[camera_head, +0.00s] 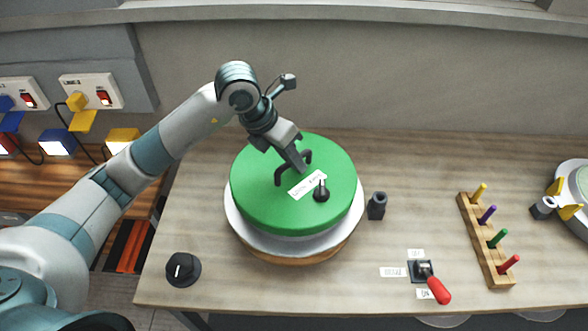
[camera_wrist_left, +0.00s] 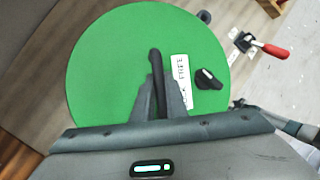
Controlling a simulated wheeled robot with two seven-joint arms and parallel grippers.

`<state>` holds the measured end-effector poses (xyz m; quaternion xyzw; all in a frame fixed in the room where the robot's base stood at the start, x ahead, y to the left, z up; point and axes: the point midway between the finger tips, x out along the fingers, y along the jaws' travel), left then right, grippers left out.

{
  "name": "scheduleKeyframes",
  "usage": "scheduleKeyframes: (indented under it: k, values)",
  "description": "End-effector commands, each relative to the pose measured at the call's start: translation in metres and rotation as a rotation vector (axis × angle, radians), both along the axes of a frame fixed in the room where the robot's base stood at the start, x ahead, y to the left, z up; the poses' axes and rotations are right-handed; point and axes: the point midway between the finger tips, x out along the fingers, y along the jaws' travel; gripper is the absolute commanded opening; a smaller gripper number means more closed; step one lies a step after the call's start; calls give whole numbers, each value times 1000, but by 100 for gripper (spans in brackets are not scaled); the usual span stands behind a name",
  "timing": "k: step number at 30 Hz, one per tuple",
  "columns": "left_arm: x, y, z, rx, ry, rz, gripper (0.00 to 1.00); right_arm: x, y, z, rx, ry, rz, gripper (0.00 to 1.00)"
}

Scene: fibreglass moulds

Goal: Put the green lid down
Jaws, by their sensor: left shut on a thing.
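The round green lid (camera_head: 262,203) sits over a white round mould with a light wooden base (camera_head: 300,256) in the middle of the table. The lid has a dark bar handle (camera_head: 281,175), a white label and a black knob (camera_head: 321,191). My left gripper (camera_head: 303,168) is shut on the handle from above. In the left wrist view the fingers (camera_wrist_left: 160,98) close around the handle, with the green lid (camera_wrist_left: 110,75) beneath. Whether the lid rests fully on the mould or hangs just above it I cannot tell. My right gripper is not in view.
A small dark cylinder (camera_head: 376,206) stands close right of the mould. A black dial (camera_head: 183,269) is at front left. A red-handled switch (camera_head: 433,284), a wooden peg rack (camera_head: 486,240) and a partly visible round object (camera_head: 570,190) are to the right. The table behind is clear.

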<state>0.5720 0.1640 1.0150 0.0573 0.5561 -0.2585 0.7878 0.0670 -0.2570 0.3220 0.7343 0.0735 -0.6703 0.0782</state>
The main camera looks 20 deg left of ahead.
Motion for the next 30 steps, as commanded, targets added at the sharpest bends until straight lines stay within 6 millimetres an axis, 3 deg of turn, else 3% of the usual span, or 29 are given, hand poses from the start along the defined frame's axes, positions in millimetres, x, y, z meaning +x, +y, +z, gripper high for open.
scheduleKeyframes:
  k: [7,18,25,26,28,30]
  values:
    - [0,0,-2,0,0,0,0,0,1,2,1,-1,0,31]
    - [0,0,-37,0,1,1,0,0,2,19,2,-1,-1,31]
    - [0,0,-40,0,-1,-1,0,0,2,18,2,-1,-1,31]
    - [0,0,-40,1,1,-1,14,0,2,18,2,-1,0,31]
    - [0,0,-40,1,1,-1,31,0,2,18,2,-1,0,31]
    - [0,0,-40,1,1,-1,31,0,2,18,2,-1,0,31]
